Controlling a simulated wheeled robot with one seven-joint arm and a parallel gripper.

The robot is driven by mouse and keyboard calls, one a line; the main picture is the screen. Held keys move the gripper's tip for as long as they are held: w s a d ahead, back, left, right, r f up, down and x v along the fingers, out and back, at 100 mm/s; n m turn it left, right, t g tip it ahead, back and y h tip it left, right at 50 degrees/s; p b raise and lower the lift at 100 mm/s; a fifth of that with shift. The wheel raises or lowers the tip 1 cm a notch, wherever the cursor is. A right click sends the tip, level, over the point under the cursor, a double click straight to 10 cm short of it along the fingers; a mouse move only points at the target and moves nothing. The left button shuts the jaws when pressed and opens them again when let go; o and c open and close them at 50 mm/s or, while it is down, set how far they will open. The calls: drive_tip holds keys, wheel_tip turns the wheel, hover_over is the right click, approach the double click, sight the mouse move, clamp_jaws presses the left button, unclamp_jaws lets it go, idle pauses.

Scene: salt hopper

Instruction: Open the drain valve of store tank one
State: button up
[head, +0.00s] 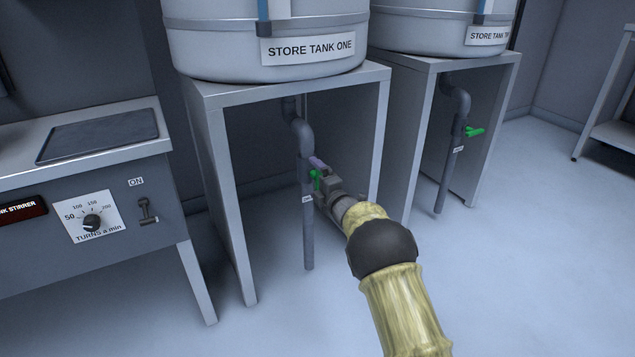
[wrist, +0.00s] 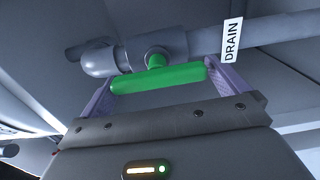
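Store tank one (head: 265,50) stands on a grey stand at the centre of the head view, with its name on a label. A grey drain pipe (head: 307,230) comes down beneath it. Its green valve handle (head: 316,185) is partly hidden by my gripper (head: 319,172). In the wrist view the green handle (wrist: 158,78) lies crosswise between the two purple fingers of my gripper (wrist: 165,85). The fingers are wide apart, one near each end of the handle; I cannot tell whether either touches it. A DRAIN tag (wrist: 231,45) hangs on the pipe to the right.
Store tank two's stand (head: 408,130) is at right, with its own drain pipe and green handle (head: 475,132). A stirrer bench (head: 80,245) with a dial and switch is at left. The stand's side panels (head: 222,190) flank the pipe.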

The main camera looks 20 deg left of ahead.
drive_tip(key=p+v, duration=0.7)
drive_tip(key=v, duration=1)
drive_tip(key=shift+s, duration=0.2)
drive_tip(key=shift+d, duration=0.1)
